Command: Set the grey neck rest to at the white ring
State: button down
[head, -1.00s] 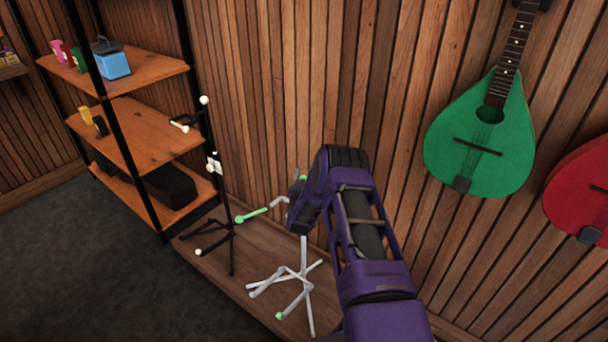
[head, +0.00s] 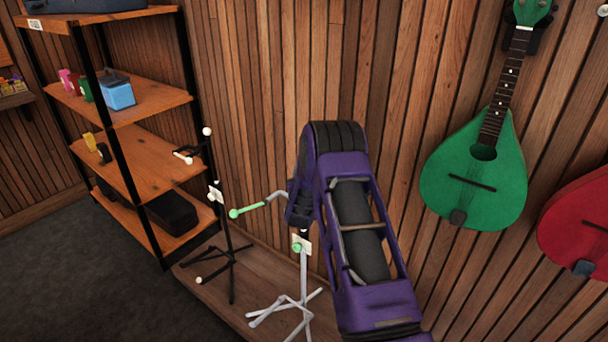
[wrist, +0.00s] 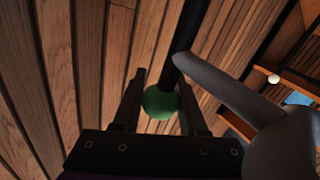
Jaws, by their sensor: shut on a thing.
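The grey neck rest (head: 278,196) is a bent grey arm with a green padded end (head: 248,209), high on the grey stand (head: 303,276). In the wrist view the neck rest (wrist: 232,96) crosses at the right, beside a dark post. My gripper (wrist: 160,104) is shut with a green ball between its fingers, which looks like part of the neck rest. In the head view my purple arm hides the gripper and the upper post. A white tag and green knob (head: 297,248) show on the post below. I cannot make out the white ring.
A black stand (head: 229,240) with white tips stands close on the left. A shelf unit (head: 145,167) is behind it. Green (head: 475,175) and red (head: 580,225) instruments hang on the wooden wall at right. Dark carpet at lower left is clear.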

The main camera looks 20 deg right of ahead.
jog(key=shift+r, duration=0.15)
jog(key=shift+c, duration=2.3)
grip_release()
jog(key=v, duration=1.7)
jog(key=shift+s, duration=0.2)
